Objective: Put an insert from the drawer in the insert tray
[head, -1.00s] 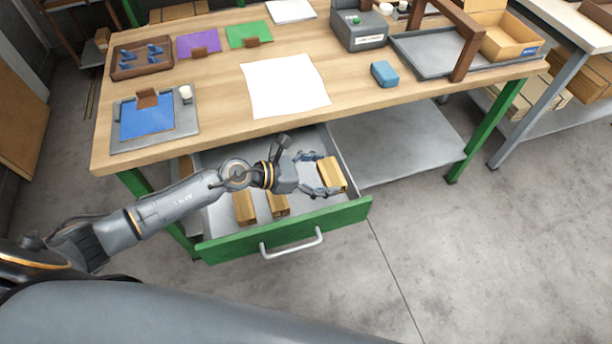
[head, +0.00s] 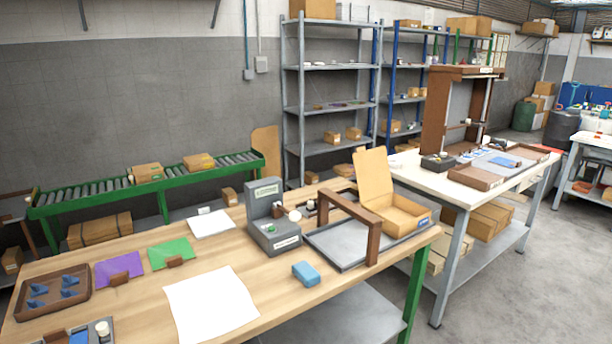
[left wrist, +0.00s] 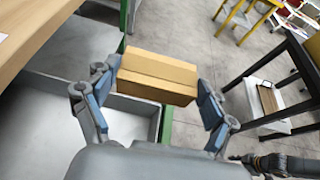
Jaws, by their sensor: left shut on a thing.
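My left gripper (left wrist: 155,95) is shut on a tan cardboard-coloured block, an insert (left wrist: 158,75), in the left wrist view. Its blue-grey fingers stand at the block's two ends. The open grey drawer (left wrist: 130,128) with its green front lies below and behind the block. Neither gripper shows in the head view. In the head view, a grey tray (head: 335,250) lies on the workbench under a brown frame, and a brown tray (head: 20,312) with several blue pieces is at the left. I cannot tell which one is the insert tray.
The wooden workbench (head: 130,330) holds a white sheet (head: 210,305), purple and green cards, a grey device (head: 272,232) and a blue block (head: 306,274). An open cardboard box (head: 405,215) is beside the grey tray. In the wrist view, a dark table frame (left wrist: 265,90) stands right.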

